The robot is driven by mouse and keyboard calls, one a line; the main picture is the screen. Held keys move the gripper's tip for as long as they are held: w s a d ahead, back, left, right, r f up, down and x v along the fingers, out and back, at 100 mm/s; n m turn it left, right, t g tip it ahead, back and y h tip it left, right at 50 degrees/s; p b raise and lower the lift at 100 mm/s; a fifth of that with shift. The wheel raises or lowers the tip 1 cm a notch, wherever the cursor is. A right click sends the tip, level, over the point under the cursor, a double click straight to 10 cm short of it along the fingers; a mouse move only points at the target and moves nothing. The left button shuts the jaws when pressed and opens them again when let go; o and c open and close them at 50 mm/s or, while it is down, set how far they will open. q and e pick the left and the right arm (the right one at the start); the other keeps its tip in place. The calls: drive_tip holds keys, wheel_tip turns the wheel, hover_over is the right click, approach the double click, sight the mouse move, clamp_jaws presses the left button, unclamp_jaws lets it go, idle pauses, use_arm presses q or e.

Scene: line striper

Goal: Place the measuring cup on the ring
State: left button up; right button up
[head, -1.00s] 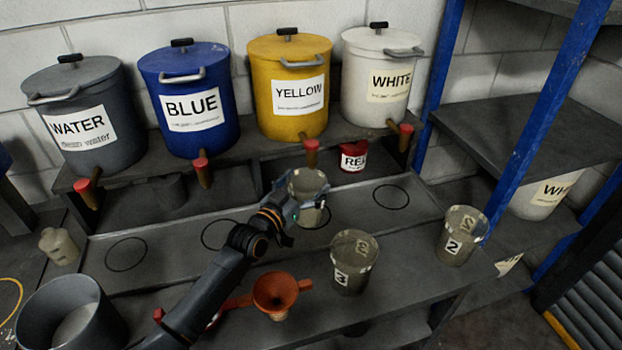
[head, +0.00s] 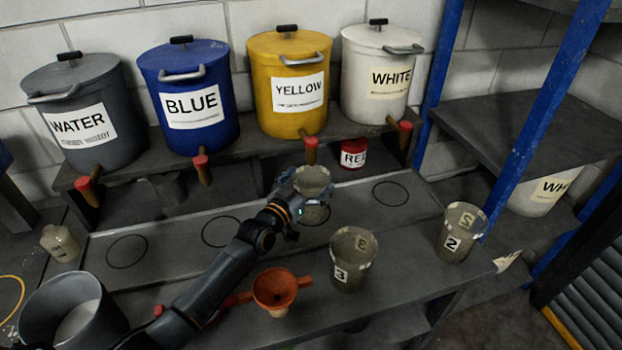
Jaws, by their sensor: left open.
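A clear, greyish measuring cup (head: 313,178) stands upright under the yellow bucket's tap, at the third black ring from the left (head: 312,226). The cup and my gripper hide most of this ring, so I cannot tell whether the cup is centred or fully resting on it. My left gripper (head: 308,198) is open, with its fingers around the cup's side. Measuring cup 3 (head: 352,262) and measuring cup 2 (head: 459,235) stand on the front bench to the right. My right gripper is not in view.
Water (head: 85,115), blue (head: 190,95), yellow (head: 290,80) and white (head: 382,75) buckets with protruding taps line the raised shelf. Empty rings lie left (head: 126,252) and right (head: 390,193). An orange funnel (head: 275,288) sits near my arm. A blue post (head: 540,120) stands right.

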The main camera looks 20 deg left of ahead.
use_arm(q)
drive_tip(key=shift+r, duration=0.3)
drive_tip(key=b+v, duration=0.1)
drive_tip(key=v, duration=1.1)
drive_tip(key=shift+f, duration=0.1)
